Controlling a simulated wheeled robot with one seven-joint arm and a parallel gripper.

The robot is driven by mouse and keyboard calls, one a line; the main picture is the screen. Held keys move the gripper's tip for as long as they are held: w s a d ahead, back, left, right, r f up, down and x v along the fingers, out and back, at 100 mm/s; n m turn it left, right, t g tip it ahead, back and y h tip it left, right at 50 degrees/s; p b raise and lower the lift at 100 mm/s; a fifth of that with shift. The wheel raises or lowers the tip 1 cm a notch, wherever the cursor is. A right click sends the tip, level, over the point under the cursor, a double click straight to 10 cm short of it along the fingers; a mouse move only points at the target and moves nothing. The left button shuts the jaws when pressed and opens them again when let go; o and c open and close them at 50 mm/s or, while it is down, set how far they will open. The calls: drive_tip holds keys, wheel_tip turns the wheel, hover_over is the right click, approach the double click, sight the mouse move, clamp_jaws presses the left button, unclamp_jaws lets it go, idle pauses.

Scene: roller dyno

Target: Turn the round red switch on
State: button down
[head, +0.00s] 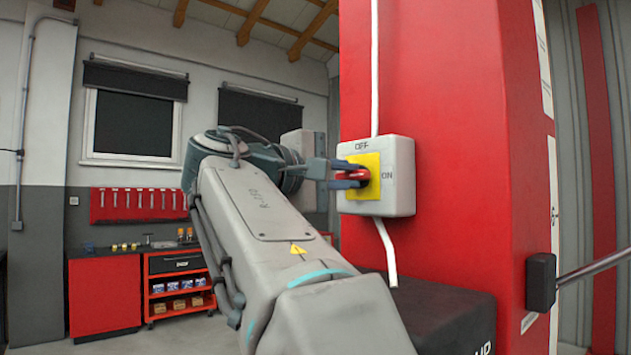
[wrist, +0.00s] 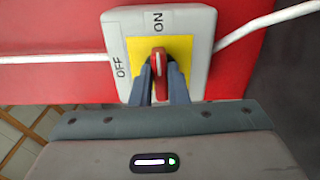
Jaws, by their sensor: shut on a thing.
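The round red switch (head: 356,174) sits on a yellow square plate (head: 372,163) on a pale grey box with OFF above and ON to the right. In the wrist view the switch's red handle (wrist: 158,62) stands upright in the picture, in line with the ON label at the top; OFF is at the left. My gripper (head: 350,180) reaches the switch from the left. In the wrist view my gripper (wrist: 159,84) has one finger on each side of the handle and is shut on it. The fingers hide part of the switch.
The box is mounted on a large red column (head: 450,90). A white cable (head: 375,60) runs above and below the box. A black block (head: 440,310) lies below. A red workbench (head: 105,290) and tool rack (head: 138,204) stand far back left.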

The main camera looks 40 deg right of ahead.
drive_tip(key=shift+m, duration=0.4)
drive_tip(key=c, duration=1.4)
unclamp_jaws()
drive_tip(key=s+a, duration=0.1)
drive_tip(key=a, duration=1.2)
drive_tip(key=shift+a, duration=0.4)
drive_tip(key=shift+s, duration=0.15)
